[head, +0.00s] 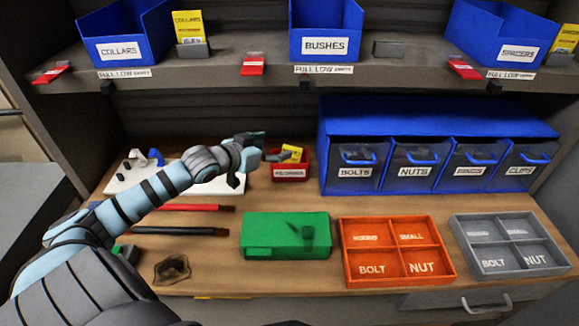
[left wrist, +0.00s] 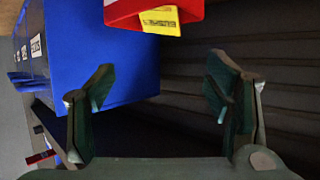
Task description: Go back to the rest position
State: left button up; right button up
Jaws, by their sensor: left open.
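My left gripper (head: 256,160) is in the middle of the head view, over the back of the wooden bench. Its arm reaches in from the lower left. In the left wrist view its two fingers (left wrist: 158,92) stand wide apart with nothing between them. A small red bin (head: 292,172) with a yellow card (head: 291,153) stands just right of the gripper in the head view. The red bin (left wrist: 150,12) also shows at the top of the left wrist view, beyond the fingertips. My right gripper is not in view.
A shelf (head: 222,66) with blue bins runs above the arm. A blue drawer unit (head: 430,122) stands at the back right. A green box (head: 262,236), an orange tray (head: 391,249) and a grey tray (head: 509,243) lie along the front. A white board (head: 196,183) lies under the forearm.

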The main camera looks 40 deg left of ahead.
pick_arm(q)
jog(key=shift+v, duration=1.1)
